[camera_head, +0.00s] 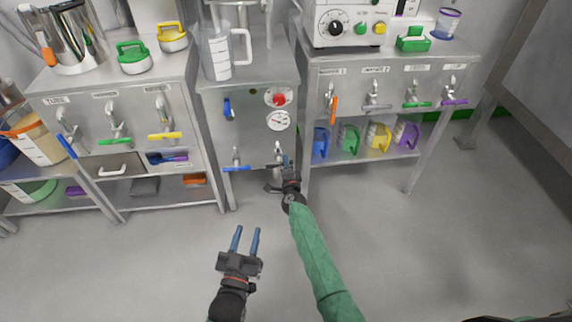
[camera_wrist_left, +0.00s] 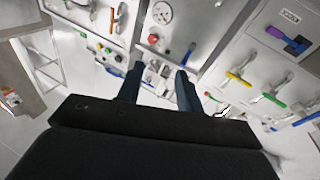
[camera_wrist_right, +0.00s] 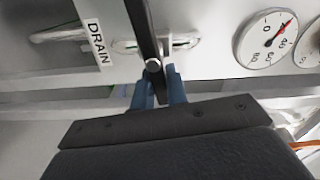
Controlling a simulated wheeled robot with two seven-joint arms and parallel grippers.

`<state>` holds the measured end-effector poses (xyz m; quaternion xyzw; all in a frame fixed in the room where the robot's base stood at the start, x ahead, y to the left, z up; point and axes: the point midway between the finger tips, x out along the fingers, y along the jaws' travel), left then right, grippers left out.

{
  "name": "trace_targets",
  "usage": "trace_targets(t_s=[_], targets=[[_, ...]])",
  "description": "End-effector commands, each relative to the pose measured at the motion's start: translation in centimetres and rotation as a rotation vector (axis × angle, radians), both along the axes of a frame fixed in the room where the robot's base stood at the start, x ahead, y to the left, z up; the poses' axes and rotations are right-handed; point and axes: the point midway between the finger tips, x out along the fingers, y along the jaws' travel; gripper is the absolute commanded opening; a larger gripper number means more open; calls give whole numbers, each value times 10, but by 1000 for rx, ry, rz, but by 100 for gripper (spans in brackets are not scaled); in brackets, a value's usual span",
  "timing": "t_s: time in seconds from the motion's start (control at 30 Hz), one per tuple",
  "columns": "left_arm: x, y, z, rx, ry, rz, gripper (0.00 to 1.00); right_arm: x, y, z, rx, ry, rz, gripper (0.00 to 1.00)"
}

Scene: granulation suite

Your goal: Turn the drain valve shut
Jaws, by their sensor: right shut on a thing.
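The drain valve's black lever (camera_wrist_right: 146,30) runs between the fingers of my right gripper (camera_wrist_right: 160,88) in the right wrist view. The gripper is shut on it. A DRAIN label (camera_wrist_right: 98,40) is on the panel just left of the lever. In the head view my right gripper (camera_head: 286,162) is at the low front of the middle steel cabinet (camera_head: 250,138), and covers much of the lever. My left gripper (camera_head: 246,239) is open and empty above the floor, well in front of the cabinet. Its spread fingers also show in the left wrist view (camera_wrist_left: 158,86).
A blue-handled valve (camera_head: 236,168) is left of my right gripper. A red button (camera_head: 279,99) and a gauge (camera_head: 278,120) are above it. Benches with coloured valves (camera_head: 115,140) flank the cabinet on both sides. The floor (camera_head: 180,265) in front is clear.

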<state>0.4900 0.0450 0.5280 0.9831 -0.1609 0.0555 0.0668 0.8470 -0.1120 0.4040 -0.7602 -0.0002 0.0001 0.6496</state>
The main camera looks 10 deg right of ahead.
Motion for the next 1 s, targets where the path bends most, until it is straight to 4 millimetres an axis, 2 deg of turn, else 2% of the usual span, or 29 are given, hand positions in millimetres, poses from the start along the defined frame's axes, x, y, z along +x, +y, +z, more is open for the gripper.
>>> trace_targets(t_s=[0.1,0.2,0.4,0.6,0.97,1.0], targets=[[3,2,39,-28,-120,9,36,0,-1,-4,56,0,-1,0],[2,3,65,-48,-201,14,36,0,-1,-5,95,0,-2,0],[-2,6,99,-73,-309,21,36,0,-2,-6,147,1,-2,0],[-4,7,113,-84,-352,23,36,0,-2,-6,169,1,-2,0],[-4,8,115,-85,-359,24,36,0,-2,-6,173,2,-2,0],[-4,8,115,-85,-359,23,36,0,-2,-6,172,2,-2,17]])
